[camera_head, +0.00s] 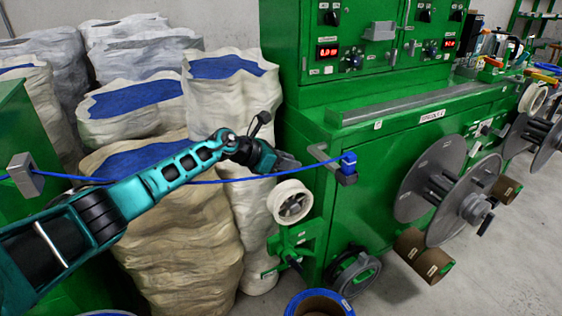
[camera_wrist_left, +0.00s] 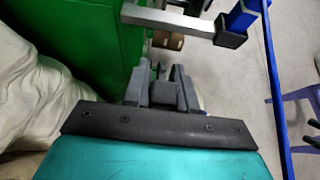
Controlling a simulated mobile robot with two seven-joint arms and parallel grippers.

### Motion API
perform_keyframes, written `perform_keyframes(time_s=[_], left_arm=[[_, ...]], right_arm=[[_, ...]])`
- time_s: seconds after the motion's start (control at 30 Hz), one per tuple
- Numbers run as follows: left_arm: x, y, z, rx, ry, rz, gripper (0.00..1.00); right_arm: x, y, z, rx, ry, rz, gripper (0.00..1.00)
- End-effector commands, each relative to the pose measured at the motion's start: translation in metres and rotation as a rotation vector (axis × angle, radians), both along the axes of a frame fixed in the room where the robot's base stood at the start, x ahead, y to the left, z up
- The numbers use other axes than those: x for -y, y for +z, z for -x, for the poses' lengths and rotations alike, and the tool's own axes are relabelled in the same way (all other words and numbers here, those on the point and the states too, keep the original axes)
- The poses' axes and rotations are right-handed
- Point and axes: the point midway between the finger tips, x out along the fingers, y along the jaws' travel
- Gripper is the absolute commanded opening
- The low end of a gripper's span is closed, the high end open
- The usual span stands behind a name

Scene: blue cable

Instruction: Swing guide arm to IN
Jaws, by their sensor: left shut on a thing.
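The guide arm (camera_head: 325,158) is a bent grey bar on the front of the green machine, with a blue-topped dark block (camera_head: 348,166) at its free end. In the left wrist view the bar (camera_wrist_left: 172,22) crosses the top, ending at the same block (camera_wrist_left: 232,38). The blue cable (camera_head: 225,180) runs from the left to the block. My right gripper is out of view.
The green machine (camera_head: 400,180) carries a white spool (camera_head: 290,202) below the gripper and large grey reels (camera_head: 425,180) to the right. Tall sacks (camera_head: 225,110) crowd behind and under my left arm. A grey cable block (camera_head: 25,174) stands at the far left.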

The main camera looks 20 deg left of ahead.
Motion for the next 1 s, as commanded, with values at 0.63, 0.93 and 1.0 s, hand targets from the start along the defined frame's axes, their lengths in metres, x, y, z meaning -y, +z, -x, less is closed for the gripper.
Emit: perform_keyframes(time_s=[0.63,0.93,1.0], left_arm=[[0.0094,0.0033,-0.0091,-0.024,0.000,-0.024,0.00],[0.0078,0.0013,-0.0081,-0.028,0.001,-0.026,0.47],[0.0074,0.0008,-0.0078,-0.030,0.001,-0.027,0.47]], right_arm=[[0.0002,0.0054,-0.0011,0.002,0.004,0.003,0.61],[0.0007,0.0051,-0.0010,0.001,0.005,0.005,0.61],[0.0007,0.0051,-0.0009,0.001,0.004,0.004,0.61]])
